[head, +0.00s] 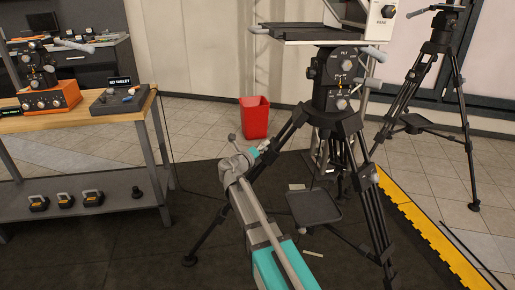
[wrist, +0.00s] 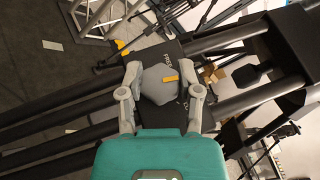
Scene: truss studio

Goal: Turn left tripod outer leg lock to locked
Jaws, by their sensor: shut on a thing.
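The tripod (head: 340,125) stands right of centre in the head view, legs spread. My gripper (head: 258,152) is at its left leg (head: 280,143), and my arm hides part of that leg. In the wrist view, my gripper (wrist: 164,92) is shut on the grey faceted leg lock knob (wrist: 155,88), one finger on either side. The knob has a yellow-orange mark (wrist: 170,78) to the right of its middle. It sits on a black collar (wrist: 170,52) with small lettering that I cannot read. The black leg tubes (wrist: 60,103) run diagonally behind.
A red bin (head: 254,118) stands behind the tripod. A workbench (head: 100,117) with gear is at the left. A second tripod (head: 425,85) stands at the right, beyond a yellow ramp edge (head: 425,230). The dark mat (head: 110,255) at front left is clear.

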